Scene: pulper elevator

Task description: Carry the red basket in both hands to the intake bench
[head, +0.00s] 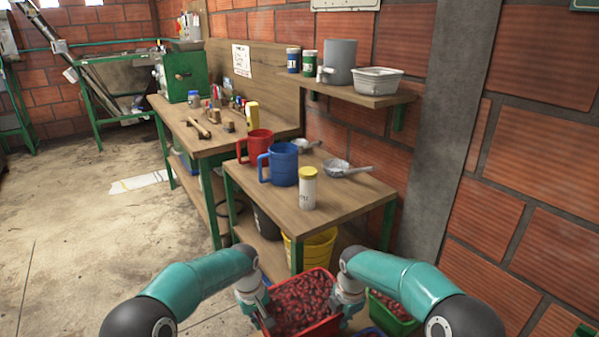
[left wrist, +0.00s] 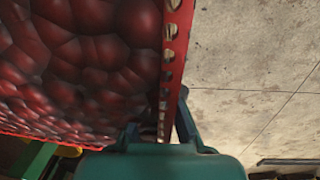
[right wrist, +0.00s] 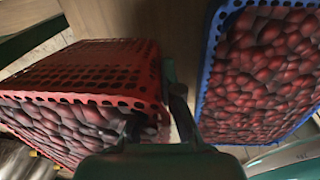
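The red basket (head: 308,331), full of dark red coffee cherries, is at the bottom middle of the head view, between my two grippers. My left gripper (head: 256,300) is at its left side. In the left wrist view the basket's perforated rim (left wrist: 172,75) runs between the fingers, which look closed on it. My right gripper (head: 347,298) is at the right side. In the right wrist view its fingers lie either side of the basket wall (right wrist: 105,70) and look closed on it. The inner fingertips are partly hidden. I cannot tell which surface is the intake bench.
A low wooden table (head: 350,195) ahead holds a red jug (head: 255,146), blue jug (head: 284,165), jar (head: 308,190) and scoops. A yellow bucket (head: 320,250) is underneath. A green crate (head: 392,318) and blue crate (right wrist: 211,70) are on the right. Open floor (head: 85,245) is left.

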